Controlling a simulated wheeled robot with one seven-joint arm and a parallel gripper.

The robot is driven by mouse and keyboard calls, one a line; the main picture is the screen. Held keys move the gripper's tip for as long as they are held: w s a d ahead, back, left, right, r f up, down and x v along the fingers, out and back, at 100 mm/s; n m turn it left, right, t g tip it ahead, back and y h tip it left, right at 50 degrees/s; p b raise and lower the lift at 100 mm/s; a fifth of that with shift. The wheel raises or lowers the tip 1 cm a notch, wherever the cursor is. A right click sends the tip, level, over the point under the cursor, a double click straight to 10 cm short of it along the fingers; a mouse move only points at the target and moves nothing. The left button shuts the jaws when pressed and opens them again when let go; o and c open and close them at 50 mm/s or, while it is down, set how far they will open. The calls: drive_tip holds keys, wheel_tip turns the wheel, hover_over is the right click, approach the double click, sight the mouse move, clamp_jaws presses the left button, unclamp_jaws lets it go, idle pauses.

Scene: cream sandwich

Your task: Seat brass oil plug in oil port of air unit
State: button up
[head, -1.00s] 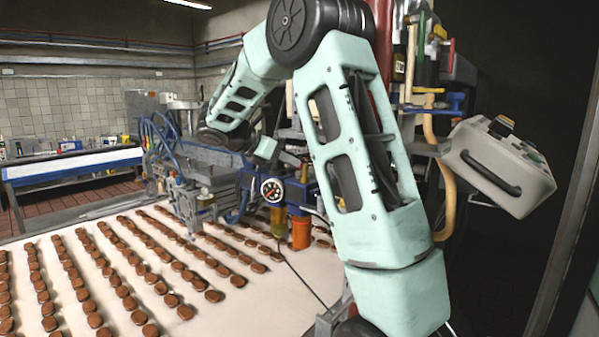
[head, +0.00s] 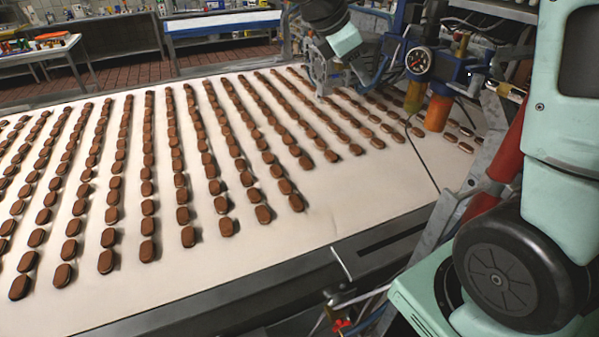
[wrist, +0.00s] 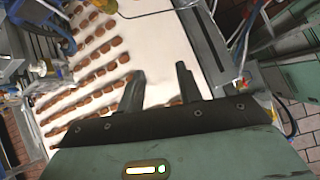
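The air unit (head: 455,68) is a blue block with a round black gauge (head: 418,60) at the upper right of the head view. A yellow bowl (head: 414,97) and an orange bowl (head: 437,112) hang below it. I cannot make out its oil port or the brass oil plug. In the wrist view my gripper (wrist: 161,80) has two dark fingers standing apart, with nothing visible between them but belt and biscuits. In the head view, a mint part of my arm (head: 344,41) shows left of the unit; the fingers are not clear there.
A white conveyor belt (head: 385,190) carries rows of brown biscuits (head: 186,237) below the unit. A dark rail (head: 375,240) edges the belt. A thin black cable (head: 424,165) hangs over it.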

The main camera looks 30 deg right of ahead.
drive_tip(key=s+a+f+m+t+y, duration=0.1)
drive_tip(key=s+a+f+y, duration=0.2)
drive_tip(key=a, duration=0.4)
drive_tip(key=s+a+f+y, duration=0.1)
drive_tip(key=s+a+f, duration=0.25)
drive_tip(key=a, duration=0.45)
drive_tip(key=s+a+f+m+y, duration=0.2)
drive_tip(key=s+a, duration=0.4)
drive_tip(key=s, duration=0.2)
drive_tip(key=s+a+f+m+y, duration=0.1)
drive_tip(key=s+a+f+m, duration=0.2)
drive_tip(key=s+a, duration=0.2)
drive_tip(key=s, duration=0.3)
drive_tip(key=shift+a+y, duration=0.35)
drive_tip(key=shift+y, duration=0.05)
drive_tip(key=shift+s, duration=0.1)
